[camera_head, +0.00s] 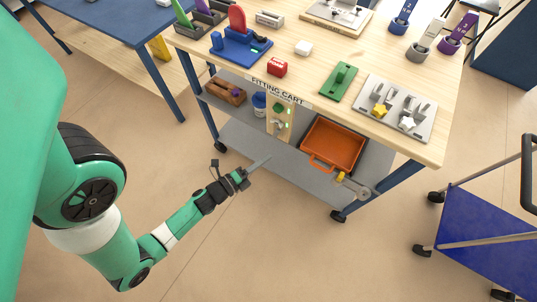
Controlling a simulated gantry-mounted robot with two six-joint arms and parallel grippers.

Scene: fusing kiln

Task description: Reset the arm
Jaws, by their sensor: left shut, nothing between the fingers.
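My left arm (182,222) is green, white and black and reaches in from the lower left. My left gripper (258,164) is shut and empty, with its thin grey fingers pointing up and right. In the picture it overlaps the front edge of the cart's grey lower shelf; I cannot tell how far apart they are. My right gripper is not in view.
The fitting cart (420,150) has a wooden top with fixtures, a red block (277,67) and a green part (339,81). An orange tray (335,145) sits below. A blue trolley (490,235) stands right. Floor around my left arm is clear.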

